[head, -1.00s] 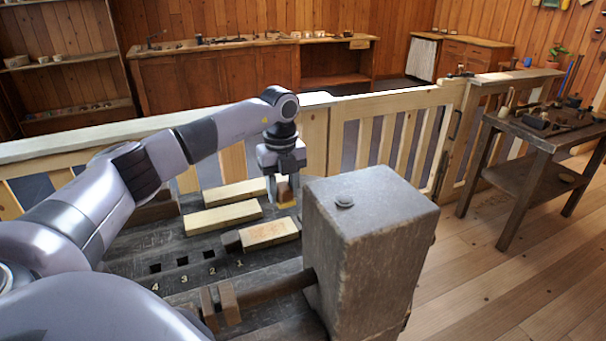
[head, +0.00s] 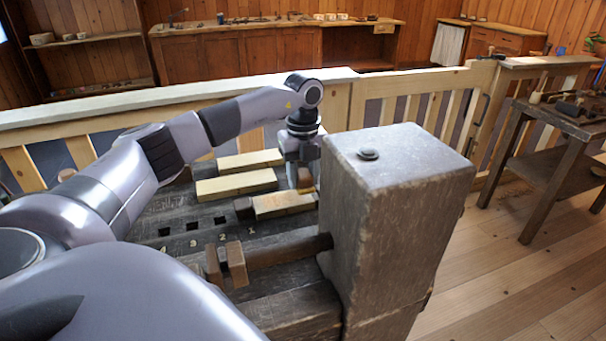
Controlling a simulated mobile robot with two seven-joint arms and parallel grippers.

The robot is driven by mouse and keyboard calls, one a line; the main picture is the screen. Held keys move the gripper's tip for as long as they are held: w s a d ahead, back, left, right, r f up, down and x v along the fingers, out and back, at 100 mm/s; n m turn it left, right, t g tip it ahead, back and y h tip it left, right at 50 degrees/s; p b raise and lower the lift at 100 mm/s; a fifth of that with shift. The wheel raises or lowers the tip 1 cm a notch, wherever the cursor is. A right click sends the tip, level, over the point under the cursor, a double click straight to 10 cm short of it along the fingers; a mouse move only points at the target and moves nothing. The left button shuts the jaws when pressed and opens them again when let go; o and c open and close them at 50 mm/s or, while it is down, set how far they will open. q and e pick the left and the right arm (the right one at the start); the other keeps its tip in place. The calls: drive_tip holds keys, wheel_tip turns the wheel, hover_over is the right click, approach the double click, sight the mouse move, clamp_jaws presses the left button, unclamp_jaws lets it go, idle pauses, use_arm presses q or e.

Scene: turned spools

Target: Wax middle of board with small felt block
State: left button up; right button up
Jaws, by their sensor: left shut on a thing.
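My left gripper (head: 304,184) points down at the far right end of the boards, beside the big grey block of the bench. It is shut on a small brown block (head: 305,178), apparently the felt block, which is partly hidden by the fingers. Three pale boards lie on the dark bench: a back board (head: 250,160), a middle board (head: 236,184) and a front board (head: 276,206). The held block is just behind the front board's right end; I cannot tell whether it touches anything. My right gripper is not in view.
The tall grey block (head: 395,215) of the bench stands close to the right of the gripper. Numbered square holes (head: 192,227) line the bench top. A pale railing (head: 180,108) runs behind.

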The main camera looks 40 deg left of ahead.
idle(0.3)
use_arm(q)
drive_tip(key=shift+f+b, duration=0.35)
drive_tip(key=shift+f, duration=0.65)
idle(0.4)
